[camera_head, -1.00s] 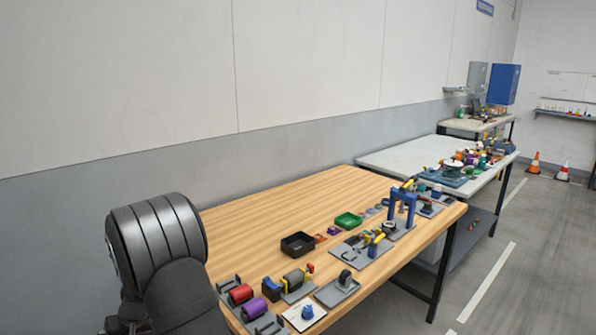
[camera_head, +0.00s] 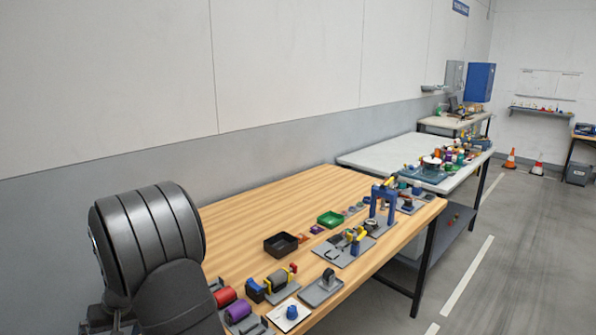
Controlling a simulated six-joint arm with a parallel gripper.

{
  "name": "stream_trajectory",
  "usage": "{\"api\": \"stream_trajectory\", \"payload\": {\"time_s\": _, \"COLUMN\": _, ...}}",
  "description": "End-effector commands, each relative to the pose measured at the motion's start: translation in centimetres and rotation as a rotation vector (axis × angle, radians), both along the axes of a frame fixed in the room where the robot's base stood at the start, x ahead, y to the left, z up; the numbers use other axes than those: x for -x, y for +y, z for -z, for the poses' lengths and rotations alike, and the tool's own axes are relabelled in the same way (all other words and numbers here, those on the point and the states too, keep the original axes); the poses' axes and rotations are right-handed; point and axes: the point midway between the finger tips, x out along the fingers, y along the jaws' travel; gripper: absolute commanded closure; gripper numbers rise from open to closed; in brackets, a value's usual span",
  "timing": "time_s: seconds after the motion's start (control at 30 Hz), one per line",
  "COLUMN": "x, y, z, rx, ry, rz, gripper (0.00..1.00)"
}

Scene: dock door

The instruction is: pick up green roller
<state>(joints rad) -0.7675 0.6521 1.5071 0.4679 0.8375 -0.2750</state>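I cannot make out a green roller for certain in this view. A red roller (camera_head: 224,297) and a purple roller (camera_head: 238,311) lie in grey holders at the near left end of the wooden table (camera_head: 262,207). The one clear green thing on this table is a small open green tray (camera_head: 331,218). Small green items on the farther table are too small to identify. My dark arm link fills the lower left and may hide part of the table's near end. My gripper is out of view.
A black tray (camera_head: 281,245), a grey fixture plate (camera_head: 343,250) and a blue arch-shaped stand (camera_head: 382,203) are on the wooden table. A white table (camera_head: 385,154) with many small parts stands beyond. The wooden table's back left is clear. Orange cones (camera_head: 510,159) stand on the floor.

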Motion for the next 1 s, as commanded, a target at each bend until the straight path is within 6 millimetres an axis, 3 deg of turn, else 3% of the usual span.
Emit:
{"api": "stream_trajectory", "payload": {"time_s": 0.27, "x": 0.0, "y": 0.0, "z": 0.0, "rx": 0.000, "ry": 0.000, "rz": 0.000, "gripper": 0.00}}
{"api": "stream_trajectory", "payload": {"time_s": 0.5, "x": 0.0, "y": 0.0, "z": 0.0, "rx": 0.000, "ry": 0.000, "rz": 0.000, "gripper": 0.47}}
{"api": "stream_trajectory", "payload": {"time_s": 0.53, "x": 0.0, "y": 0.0, "z": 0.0, "rx": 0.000, "ry": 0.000, "rz": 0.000, "gripper": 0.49}}
{"api": "stream_trajectory", "payload": {"time_s": 0.83, "x": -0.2, "y": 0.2, "z": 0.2, "rx": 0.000, "ry": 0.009, "rz": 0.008, "gripper": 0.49}}
{"api": "stream_trajectory", "payload": {"time_s": 1.0, "x": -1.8, "y": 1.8, "z": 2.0, "rx": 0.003, "ry": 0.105, "rz": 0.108, "gripper": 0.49}}
